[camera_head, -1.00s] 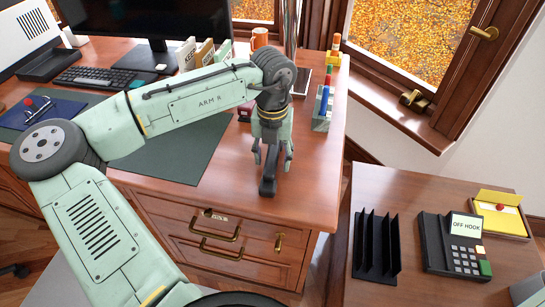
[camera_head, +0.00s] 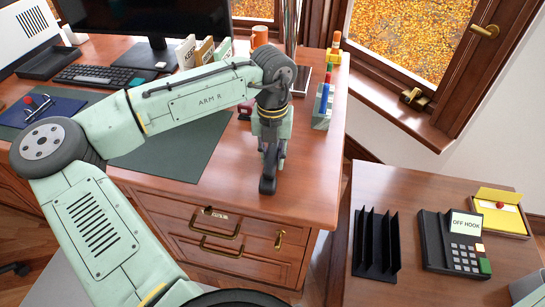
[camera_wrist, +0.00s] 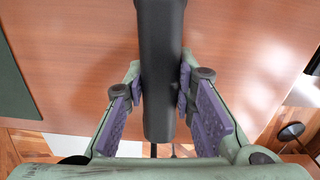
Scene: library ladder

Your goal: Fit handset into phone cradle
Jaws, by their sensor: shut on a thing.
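The handset (camera_head: 267,184) is dark and stands over the front right part of the wooden desk, in my gripper (camera_head: 271,155). In the wrist view the black handset (camera_wrist: 160,70) runs between the purple pads of my gripper (camera_wrist: 162,95), which are shut on its sides. Whether the handset touches the desk top I cannot tell. The phone (camera_head: 453,243) sits on the side table at the right, with a keypad, a green key and a sign reading "OFF HOOK". Its dark cradle strip (camera_head: 431,240) along the left side is empty.
A black upright file rack (camera_head: 376,243) stands left of the phone. A yellow note box (camera_head: 499,213) is behind it. A pen holder (camera_head: 322,115) is near the desk's right edge. A gap separates the desk (camera_head: 310,190) from the lower side table (camera_head: 400,190).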

